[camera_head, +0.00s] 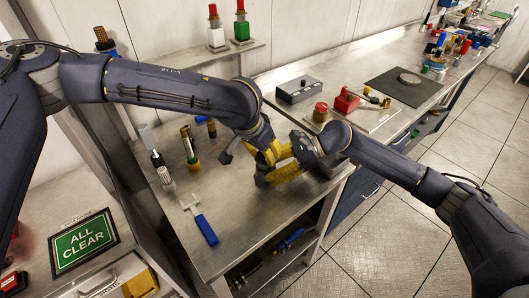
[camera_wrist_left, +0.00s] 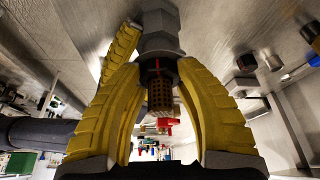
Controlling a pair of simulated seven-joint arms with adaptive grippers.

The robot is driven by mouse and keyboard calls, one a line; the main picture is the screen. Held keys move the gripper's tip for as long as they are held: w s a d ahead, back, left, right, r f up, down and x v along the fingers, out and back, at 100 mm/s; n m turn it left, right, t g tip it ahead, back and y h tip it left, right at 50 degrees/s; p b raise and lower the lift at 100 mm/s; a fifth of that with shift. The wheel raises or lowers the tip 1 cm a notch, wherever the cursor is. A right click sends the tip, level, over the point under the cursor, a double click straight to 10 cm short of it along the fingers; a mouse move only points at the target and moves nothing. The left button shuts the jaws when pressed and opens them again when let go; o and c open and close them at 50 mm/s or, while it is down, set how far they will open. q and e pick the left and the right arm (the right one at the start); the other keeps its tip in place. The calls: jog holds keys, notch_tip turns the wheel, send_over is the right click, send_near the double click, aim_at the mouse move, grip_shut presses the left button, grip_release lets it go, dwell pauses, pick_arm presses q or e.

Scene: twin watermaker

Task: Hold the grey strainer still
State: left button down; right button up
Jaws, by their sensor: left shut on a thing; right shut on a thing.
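The left wrist view shows a grey strainer body (camera_wrist_left: 160,38) with a flanged end between the tips of my left gripper's (camera_wrist_left: 160,68) ribbed yellow fingers. A bronze mesh cylinder (camera_wrist_left: 161,97) shows just below it in the picture, between the fingers. In the head view my left gripper (camera_head: 262,153) and my right gripper (camera_head: 284,172) meet at the bench's right side, their yellow fingers close together. These fingers hide the strainer there. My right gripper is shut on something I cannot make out.
A blue-handled tool (camera_head: 204,225) lies on the metal bench (camera_head: 240,230), left of the grippers. Small bottles and fittings stand behind it. A grey box (camera_head: 298,90), a red block (camera_head: 346,102) and a dark mat (camera_head: 404,88) are on the back counter. The bench's front is mostly clear.

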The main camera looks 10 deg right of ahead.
pick_arm(q)
jog(key=c, duration=0.9)
grip_release()
jog(key=v, duration=1.2)
jog(key=shift+w+d, duration=0.1)
jog(key=shift+d, duration=0.05)
pick_arm(e)
jog(key=o, duration=1.6)
jog(key=shift+c, duration=0.2)
